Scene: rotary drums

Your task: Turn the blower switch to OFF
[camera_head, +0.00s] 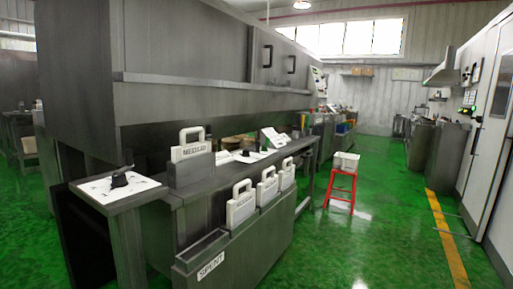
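I cannot make out a switch labelled blower in the camera view. A tall panelled cabinet at the right carries a small control panel with green lights (470,97), too small to read. A white control box (318,81) stands at the far end of the long grey hooded machine (190,50); its controls are also too small to read. My gripper is not in view, so its state does not show.
A grey bench holds several white handled cases, one in a holder labelled NEEDLED (192,151), and a bin labelled SPENT (210,265). A red stool (341,188) with a white tub stands beyond. Green floor (350,250) is open between the bench and the right cabinets.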

